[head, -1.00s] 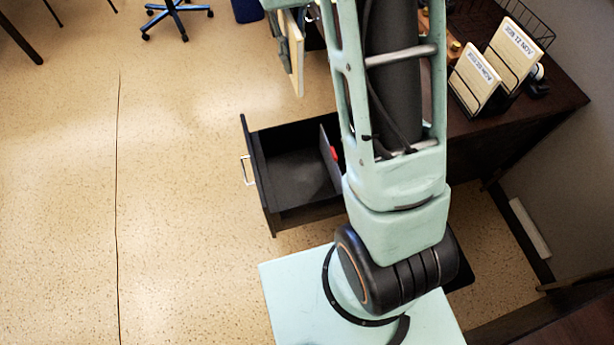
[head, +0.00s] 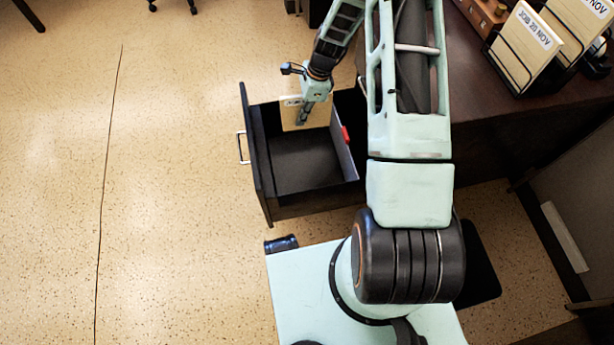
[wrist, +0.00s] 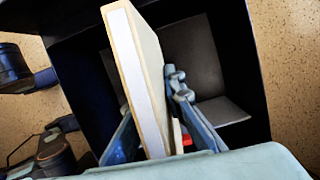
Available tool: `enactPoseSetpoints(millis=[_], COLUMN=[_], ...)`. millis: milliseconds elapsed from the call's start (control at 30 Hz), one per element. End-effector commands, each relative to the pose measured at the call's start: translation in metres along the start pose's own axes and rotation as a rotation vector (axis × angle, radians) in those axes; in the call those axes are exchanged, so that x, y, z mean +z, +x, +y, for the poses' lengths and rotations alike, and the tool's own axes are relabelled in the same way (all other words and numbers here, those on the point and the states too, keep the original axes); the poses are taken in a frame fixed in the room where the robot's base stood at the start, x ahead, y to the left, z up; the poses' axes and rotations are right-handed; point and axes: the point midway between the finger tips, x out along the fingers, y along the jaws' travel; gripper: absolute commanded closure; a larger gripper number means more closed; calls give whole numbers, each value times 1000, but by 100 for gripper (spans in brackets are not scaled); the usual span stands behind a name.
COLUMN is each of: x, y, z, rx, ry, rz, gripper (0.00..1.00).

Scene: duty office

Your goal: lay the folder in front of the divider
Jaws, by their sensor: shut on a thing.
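My gripper (head: 304,112) is shut on the cream folder (head: 320,115), which hangs on edge over the far end of the open drawer (head: 257,165). In the wrist view the folder (wrist: 150,75) shows its pale spine between the fingers, tilted slightly, with the dark drawer behind it. The divider (head: 344,160) is a thin grey plate with a red tab (head: 345,134), standing across the drawer toward the desk side. The folder is to the left of the divider's far end. Whether the folder's lower edge touches the drawer floor cannot be told.
The drawer floor (head: 305,160) in front of the divider looks bare. A dark desk (head: 490,130) stands at the right, with a wire rack of folders labelled NOV (head: 525,50) on it. The floor left of the drawer is clear.

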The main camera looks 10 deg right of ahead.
Motion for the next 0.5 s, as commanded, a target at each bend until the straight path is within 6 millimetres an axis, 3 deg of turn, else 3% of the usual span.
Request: enactPoseSetpoints(millis=[33, 200, 333, 500], x=[-10, -29, -39, -46], y=[37, 100, 130, 148], z=[3, 5, 7, 8], rx=[-21, -110, -157, -190], ry=[102, 409, 574, 679], rz=[-3, -1, 0, 0], gripper=[100, 100, 100, 100])
